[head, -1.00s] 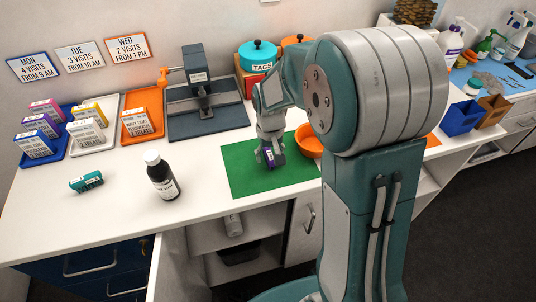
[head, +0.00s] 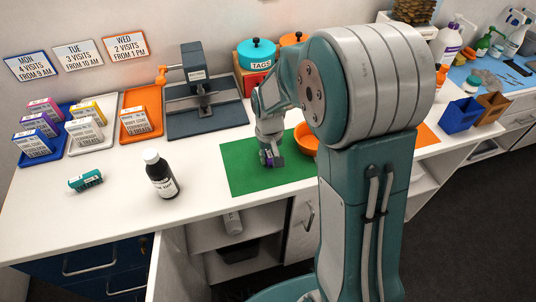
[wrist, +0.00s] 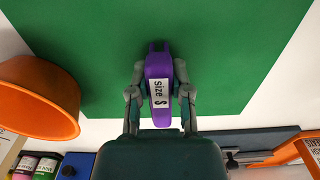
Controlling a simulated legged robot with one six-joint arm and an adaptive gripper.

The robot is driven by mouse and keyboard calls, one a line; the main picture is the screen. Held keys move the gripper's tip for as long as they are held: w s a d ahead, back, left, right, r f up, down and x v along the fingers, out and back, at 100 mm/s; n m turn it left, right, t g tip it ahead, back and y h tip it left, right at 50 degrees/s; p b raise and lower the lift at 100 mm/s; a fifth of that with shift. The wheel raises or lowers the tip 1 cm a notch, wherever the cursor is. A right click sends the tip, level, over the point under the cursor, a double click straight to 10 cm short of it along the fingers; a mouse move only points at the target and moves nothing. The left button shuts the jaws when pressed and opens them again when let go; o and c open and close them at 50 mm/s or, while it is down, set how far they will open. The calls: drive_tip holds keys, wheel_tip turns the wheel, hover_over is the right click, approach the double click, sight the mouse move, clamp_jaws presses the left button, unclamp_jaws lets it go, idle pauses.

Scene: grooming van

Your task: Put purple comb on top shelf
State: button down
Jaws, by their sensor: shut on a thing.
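The purple comb (wrist: 157,66) has a white label reading "size" and a character that could be S or 5. My gripper (wrist: 160,92) is shut on it, one finger on each side. In the head view, my gripper (head: 269,155) points down at the green mat (head: 240,174), with the comb (head: 275,161) low at its tip. I cannot tell whether the comb touches the mat. Below the counter is an open cabinet whose upper shelf (head: 205,236) holds a pale cylinder (head: 233,222). A dark bin (head: 238,249) is beneath it, and my arm hides some of the cabinet area.
An open cabinet door (head: 170,265) juts out in front. The counter's front middle is clear.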

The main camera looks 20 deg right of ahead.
sight(269, 152)
wheel_tip(269, 152, up, 3)
drive_tip(key=shift+r, duration=0.15)
drive_tip(key=s+r, duration=0.9)
drive_tip(key=s, duration=0.5)
drive_tip(key=shift+s+r, duration=0.15)
drive_tip(key=shift+r, duration=0.15)
